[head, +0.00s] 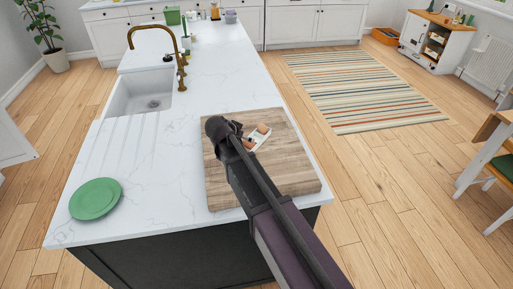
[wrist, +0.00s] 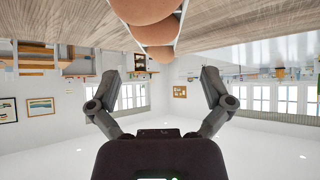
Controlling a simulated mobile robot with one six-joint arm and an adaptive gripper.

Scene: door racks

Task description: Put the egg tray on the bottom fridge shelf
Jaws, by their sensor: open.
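The egg tray (head: 254,141) is a small white tray with brown eggs. It sits on a wooden board (head: 295,170) on the white island counter, partly hidden behind my arm in the head view. In the wrist view, which looks upside down, the eggs (wrist: 145,10) show large at the top edge, close to the camera. My gripper (wrist: 160,78) has its two fingers spread wide, with nothing between them. The eggs lie beyond the fingertips in that picture, apart from both fingers. In the head view my arm hides most of the gripper. I see no fridge shelf.
A green plate (head: 95,199) lies at the counter's front left. A sink (head: 142,92) with a brass tap (head: 181,70) is farther back. A striped rug (head: 365,90) covers floor at the right. Wooden floor right of the island is largely clear.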

